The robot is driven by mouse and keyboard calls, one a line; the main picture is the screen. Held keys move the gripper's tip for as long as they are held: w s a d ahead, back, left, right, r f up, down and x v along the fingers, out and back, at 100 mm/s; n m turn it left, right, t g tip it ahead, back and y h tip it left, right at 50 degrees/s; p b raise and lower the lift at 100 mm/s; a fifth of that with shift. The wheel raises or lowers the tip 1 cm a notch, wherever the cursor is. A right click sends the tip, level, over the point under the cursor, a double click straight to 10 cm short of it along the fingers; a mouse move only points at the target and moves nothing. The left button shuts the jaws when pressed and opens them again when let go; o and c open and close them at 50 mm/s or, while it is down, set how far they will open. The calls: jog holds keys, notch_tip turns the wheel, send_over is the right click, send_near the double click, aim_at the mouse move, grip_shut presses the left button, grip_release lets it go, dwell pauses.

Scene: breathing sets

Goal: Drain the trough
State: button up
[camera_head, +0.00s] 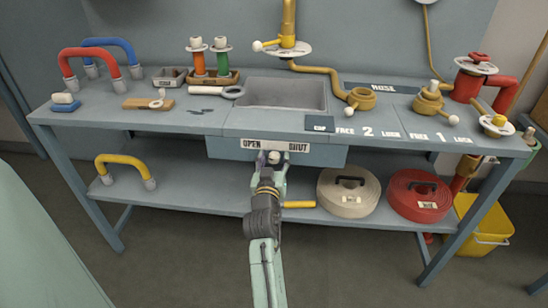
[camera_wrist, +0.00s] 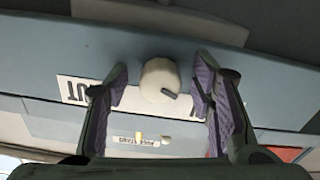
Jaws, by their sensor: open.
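The trough (camera_head: 285,94) is a grey rectangular basin sunk into the bench top; its inside looks bare. Below it, the bench front carries a white label plate (camera_head: 262,146) reading OPEN on the left and SHUT on the right. In the wrist view a round white knob (camera_wrist: 158,76) with a small grey pointer sits in front of that plate (camera_wrist: 75,89), which shows upside down. My gripper (camera_wrist: 160,72) is open, with one purple-padded finger on each side of the knob and visible gaps between. In the head view my gripper (camera_head: 273,158) hides most of the knob.
The bench top (camera_head: 170,118) holds red and blue hoses, canisters (camera_head: 198,62) and brass valves (camera_head: 360,98). The lower shelf (camera_head: 210,195) holds a yellow hose (camera_head: 123,160) and coiled white (camera_head: 348,207) and red hoses (camera_head: 419,212). A yellow bucket (camera_head: 482,235) stands at right.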

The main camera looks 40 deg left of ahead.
jog(key=c, duration=1.2)
jog(key=shift+o, duration=0.2)
jog(key=n+p, duration=0.1)
jog(key=n, duration=0.2)
jog(key=shift+w+d, duration=0.1)
jog(key=shift+n, duration=1)
jog(key=o, duration=1.2)
jog(key=shift+c, duration=0.2)
jog(key=v, duration=1.2)
